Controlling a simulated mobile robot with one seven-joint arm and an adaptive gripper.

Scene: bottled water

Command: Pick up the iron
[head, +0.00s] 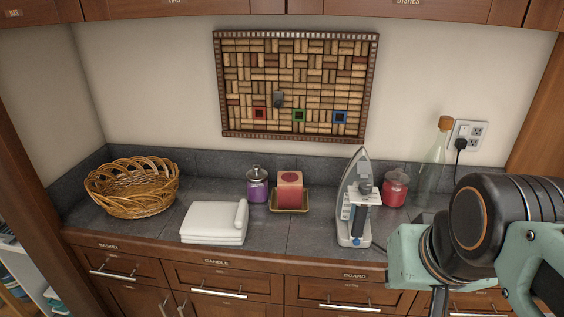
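The iron (357,212) stands upright on its heel on the dark counter, right of the middle in the head view. Its grey soleplate faces left, its pointed tip is up, and its white and blue body and handle face right and toward me. Nothing holds it. My arm comes in at the lower right, to the right of the iron and nearer to me, with a gap between them in the picture. The fingers of my gripper do not show.
A red jar (396,187) and a corked glass bottle (435,163) stand close behind and right of the iron. A red candle (290,188) on a tray, a purple jar (257,186), folded white towels (214,223) and a wicker basket (132,188) are to the left. Drawers line the front.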

